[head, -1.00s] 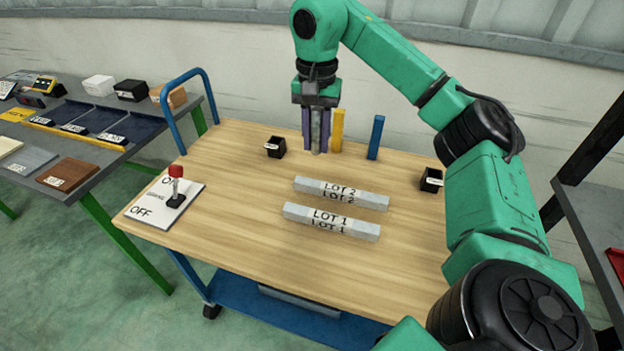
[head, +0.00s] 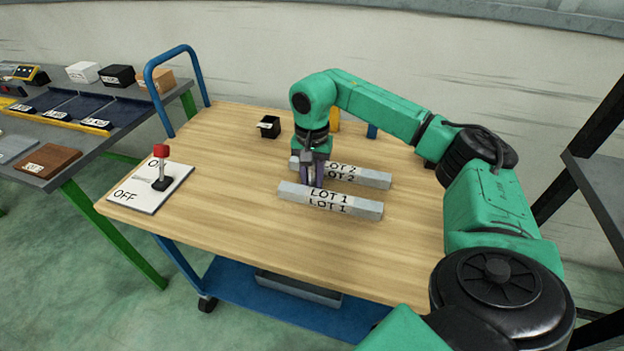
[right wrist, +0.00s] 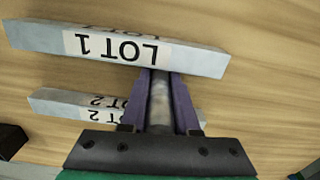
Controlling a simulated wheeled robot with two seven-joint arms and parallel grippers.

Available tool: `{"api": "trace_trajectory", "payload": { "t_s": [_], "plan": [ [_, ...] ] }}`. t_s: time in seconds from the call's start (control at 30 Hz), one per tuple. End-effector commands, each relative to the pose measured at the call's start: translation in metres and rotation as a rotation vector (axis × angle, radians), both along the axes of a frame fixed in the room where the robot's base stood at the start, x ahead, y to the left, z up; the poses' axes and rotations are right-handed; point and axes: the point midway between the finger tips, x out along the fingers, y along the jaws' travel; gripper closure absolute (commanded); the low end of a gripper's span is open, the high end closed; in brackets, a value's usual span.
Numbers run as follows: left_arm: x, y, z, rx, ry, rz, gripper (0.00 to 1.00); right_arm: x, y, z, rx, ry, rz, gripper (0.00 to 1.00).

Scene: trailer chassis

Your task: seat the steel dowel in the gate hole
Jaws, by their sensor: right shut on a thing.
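My right gripper (head: 313,180) is over the middle of the table, between the LOT 1 bar (head: 355,208) and the LOT 2 bar (head: 375,180), near their left part. In the right wrist view its purple fingers (right wrist: 160,75) are shut on the grey steel dowel (right wrist: 160,103), which lies along them. The dowel's far end is close to the LOT 1 bar (right wrist: 190,58); I cannot tell whether it touches. The LOT 2 bar (right wrist: 60,103) is partly hidden behind the gripper. No gate hole can be made out. My left gripper is not in view.
A black cup-like box (head: 269,128) stands at the back left of the wooden table (head: 235,225). A yellow block (head: 335,122) and a blue block (head: 372,131) are partly hidden by my arm. A red-knobbed lever stands on an ON/OFF plate (head: 128,196).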

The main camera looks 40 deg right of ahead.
Motion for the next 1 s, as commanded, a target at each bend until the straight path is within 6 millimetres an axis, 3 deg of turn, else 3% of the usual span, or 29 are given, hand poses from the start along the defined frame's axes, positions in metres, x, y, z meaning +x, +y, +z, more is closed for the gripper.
{"api": "trace_trajectory", "payload": {
  "t_s": [0.27,0.3,0.37,0.63,0.77,1.0],
  "plan": [
    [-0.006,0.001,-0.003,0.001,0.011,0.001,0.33,0.000,0.000,-0.003,0.001,-0.001,0.000,1.00],
    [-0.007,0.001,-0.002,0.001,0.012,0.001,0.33,0.000,0.000,-0.002,0.000,0.000,0.000,0.59],
    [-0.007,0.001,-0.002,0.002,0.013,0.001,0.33,0.000,0.000,-0.002,0.000,0.000,0.000,0.41],
    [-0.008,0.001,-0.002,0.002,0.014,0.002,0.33,0.000,0.000,-0.002,0.000,0.000,0.000,0.41],
    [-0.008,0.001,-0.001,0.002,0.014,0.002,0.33,0.001,0.000,0.008,0.000,-0.002,0.000,0.41],
    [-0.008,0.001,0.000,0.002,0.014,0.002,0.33,0.002,0.001,0.069,0.001,-0.007,0.001,0.41]
  ]
}}
